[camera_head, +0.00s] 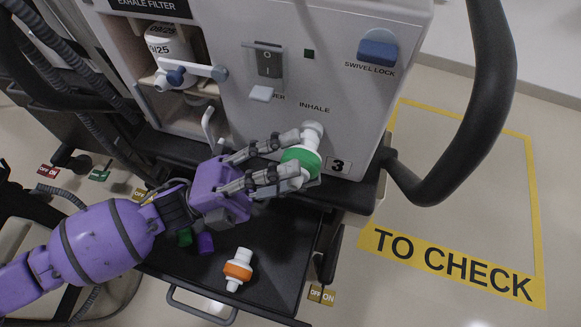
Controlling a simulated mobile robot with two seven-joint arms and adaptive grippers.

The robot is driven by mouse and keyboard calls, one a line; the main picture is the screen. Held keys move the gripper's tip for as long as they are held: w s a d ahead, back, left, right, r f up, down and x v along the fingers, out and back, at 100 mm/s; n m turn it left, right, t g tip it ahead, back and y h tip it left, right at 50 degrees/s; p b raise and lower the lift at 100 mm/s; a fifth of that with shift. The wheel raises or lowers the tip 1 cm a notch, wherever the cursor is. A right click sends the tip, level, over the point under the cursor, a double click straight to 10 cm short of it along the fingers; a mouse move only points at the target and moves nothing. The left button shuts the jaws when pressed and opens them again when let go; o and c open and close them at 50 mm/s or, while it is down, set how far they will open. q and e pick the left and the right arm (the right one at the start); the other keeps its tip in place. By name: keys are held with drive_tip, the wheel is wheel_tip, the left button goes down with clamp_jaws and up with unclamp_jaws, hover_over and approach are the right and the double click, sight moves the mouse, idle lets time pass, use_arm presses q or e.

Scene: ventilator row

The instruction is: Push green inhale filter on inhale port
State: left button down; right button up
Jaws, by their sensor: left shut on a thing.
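The green inhale filter (299,160) is a green disc with white ends, at the front of the ventilator's white panel (235,105). My left gripper (290,158) has its fingers shut around the filter from the left. The filter's upper white end is at the inhale port (313,130), just below the word INHALE. The port and the filter's end overlap in this view, so I cannot tell how deep the filter sits on it. My right gripper is not in view.
An orange and white filter (238,268) lies on the black tray (270,290), with small green and purple pieces (205,243) near it. An open exhale compartment (170,60) is at upper left. A black handle (470,130) curves at right. The taped floor area is clear.

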use_arm(q)
drive_tip(key=shift+w+d, duration=0.15)
drive_tip(key=shift+w, duration=0.35)
idle(0.7)
drive_tip(key=c, duration=0.9)
unclamp_jaws()
drive_tip(key=shift+c, duration=0.2)
